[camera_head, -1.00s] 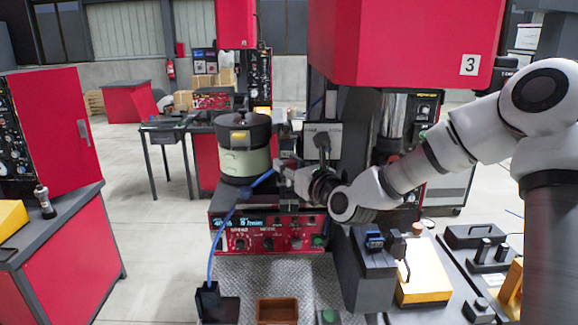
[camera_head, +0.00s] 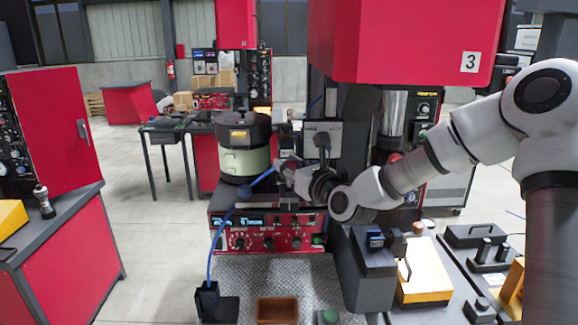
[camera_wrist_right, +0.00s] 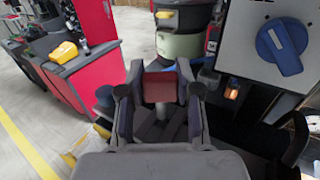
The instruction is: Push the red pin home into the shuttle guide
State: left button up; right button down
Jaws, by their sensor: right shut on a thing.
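My right gripper (camera_head: 283,172) reaches in from the right, just right of the bowl feeder and above the red control box. In the right wrist view its two dark fingers (camera_wrist_right: 160,75) are closed on a red block-like piece (camera_wrist_right: 160,88), which I take to be the red pin. A grey rod-like part shows just below the red piece. In the head view the pin is too small or hidden to make out. I cannot pick out the shuttle guide; the gripper and wrist hide that area. My left gripper is not in view.
The bowl feeder (camera_head: 245,160) stands close beside the gripper. A blue hose (camera_head: 217,245) runs from near the fingers down to a black holder (camera_head: 207,298). A panel with a blue knob (camera_wrist_right: 282,45) is close on the right. A brown tray (camera_head: 277,311) sits in front.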

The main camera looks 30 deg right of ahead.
jog(key=shift+f+b, duration=1.6)
jog(key=shift+b, duration=1.2)
dwell(5.2)
